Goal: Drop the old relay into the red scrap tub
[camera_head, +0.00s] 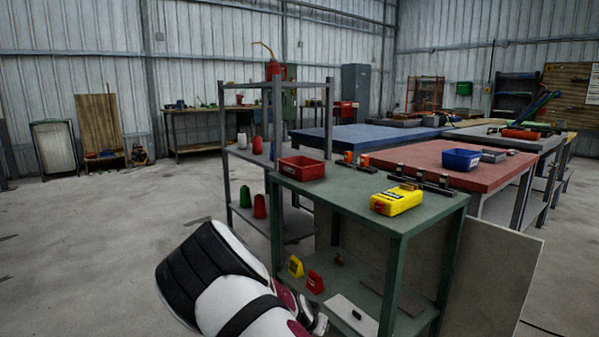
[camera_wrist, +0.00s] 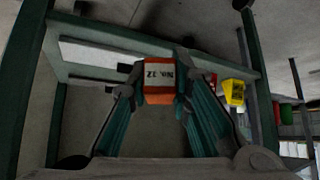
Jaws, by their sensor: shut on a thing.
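My gripper (camera_wrist: 156,88) is shut on an orange block with a pale "No. 32" label, which looks like the old relay (camera_wrist: 159,72). One finger is on each side of it. In the head view my gripper is low, in front of the green bench, mostly hidden behind my arm; the relay cannot be made out there. The red scrap tub (camera_head: 302,168) stands on the left back corner of the green bench top (camera_head: 345,198), above my gripper. Its inside is mostly hidden.
A yellow instrument (camera_head: 397,201) lies on the bench's right. Two dark rails (camera_head: 356,166) (camera_head: 419,183) lie at the back, with orange blocks at the first. The lower shelf (camera_head: 372,290) holds a yellow tag (camera_head: 296,266) and a red one (camera_head: 315,282). A blue tub (camera_head: 461,159) is on the red table.

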